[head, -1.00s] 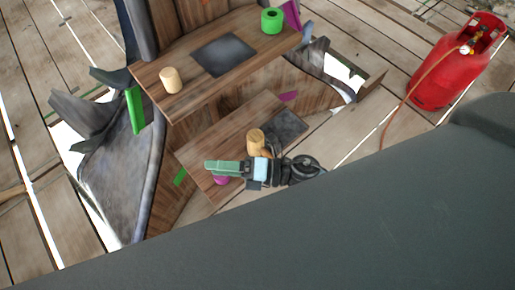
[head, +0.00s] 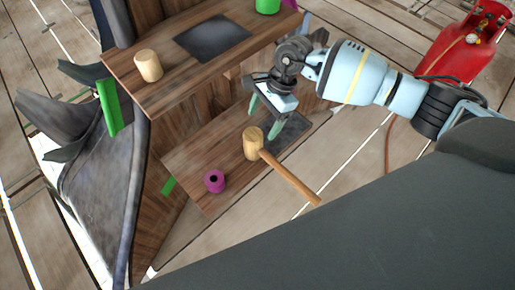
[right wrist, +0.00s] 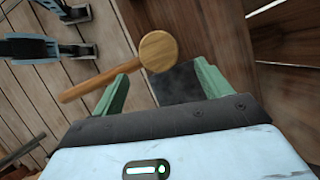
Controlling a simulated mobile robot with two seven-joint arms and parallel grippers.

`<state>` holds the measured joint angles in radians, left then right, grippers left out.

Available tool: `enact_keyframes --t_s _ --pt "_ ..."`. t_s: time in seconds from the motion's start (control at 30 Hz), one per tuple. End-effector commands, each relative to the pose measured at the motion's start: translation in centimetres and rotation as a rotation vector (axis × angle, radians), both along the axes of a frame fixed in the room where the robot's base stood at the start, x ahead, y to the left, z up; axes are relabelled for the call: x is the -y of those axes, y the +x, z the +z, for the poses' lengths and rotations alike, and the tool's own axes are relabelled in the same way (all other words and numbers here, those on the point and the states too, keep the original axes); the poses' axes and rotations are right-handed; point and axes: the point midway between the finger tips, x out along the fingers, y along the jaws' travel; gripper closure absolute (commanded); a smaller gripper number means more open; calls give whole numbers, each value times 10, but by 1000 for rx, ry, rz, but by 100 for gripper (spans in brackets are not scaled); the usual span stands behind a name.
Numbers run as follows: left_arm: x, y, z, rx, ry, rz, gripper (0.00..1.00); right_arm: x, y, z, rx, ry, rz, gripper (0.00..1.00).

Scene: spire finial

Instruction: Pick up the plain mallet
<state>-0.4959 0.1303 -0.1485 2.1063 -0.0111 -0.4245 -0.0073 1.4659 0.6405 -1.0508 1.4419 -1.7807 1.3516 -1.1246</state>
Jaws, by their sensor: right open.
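The mallet (head: 253,143) has a plain pale wooden cylinder head standing on the lower wooden shelf (head: 205,145). Its handle (head: 290,180) points down-right in the head view, out past the shelf edge. My right gripper (head: 265,116) is open and empty, just behind and above the head, with green fingers. In the right wrist view, the mallet head (right wrist: 158,50) lies ahead of the gap between the fingertips (right wrist: 162,69), and the handle runs left beyond the left finger.
A magenta spool (head: 215,181) and a dark plate (head: 288,131) are on the lower shelf. The upper shelf holds another wooden cylinder (head: 148,65), a dark plate (head: 212,38) and a green ring (head: 267,4). A red gas cylinder (head: 468,42) stands at right.

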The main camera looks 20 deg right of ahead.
Motion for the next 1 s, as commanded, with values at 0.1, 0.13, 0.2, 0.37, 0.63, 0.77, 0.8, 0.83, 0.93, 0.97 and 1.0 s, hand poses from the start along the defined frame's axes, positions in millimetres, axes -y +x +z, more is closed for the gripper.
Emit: enact_keyframes --t_s 0.1,0.13,0.2,0.37,0.63,0.77,0.8,0.83,0.93,0.97,1.0 --pt "0 1 0 1 0 0 64 0 0 0 1 -2 1 23" --pt "0 1 0 1 1 1 64 0 0 -1 0 -1 0 23" --pt "0 0 -1 0 0 0 64 -3 -1 -6 -1 0 0 23" --pt "0 -1 -3 -4 1 0 64 -10 -2 -21 -3 2 0 23" --pt "0 -6 -4 -14 1 0 64 -14 -2 -27 -1 3 -1 23" --pt "-1 -9 -6 -21 1 0 64 -22 -4 -39 -3 3 0 23" --pt "-1 -10 -7 -22 1 0 64 -26 -5 -44 -3 4 0 23" --pt "-1 -10 -8 -23 1 0 64 -28 -5 -47 -3 4 -1 23" --pt "-1 -11 -11 -25 1 1 64 -34 -6 -61 -3 3 -1 23" --pt "-1 -11 -11 -25 1 1 64 -35 -6 -64 -3 2 -1 23" --pt "-1 -11 -12 -26 2 1 64 -37 -6 -67 -2 2 -1 23"
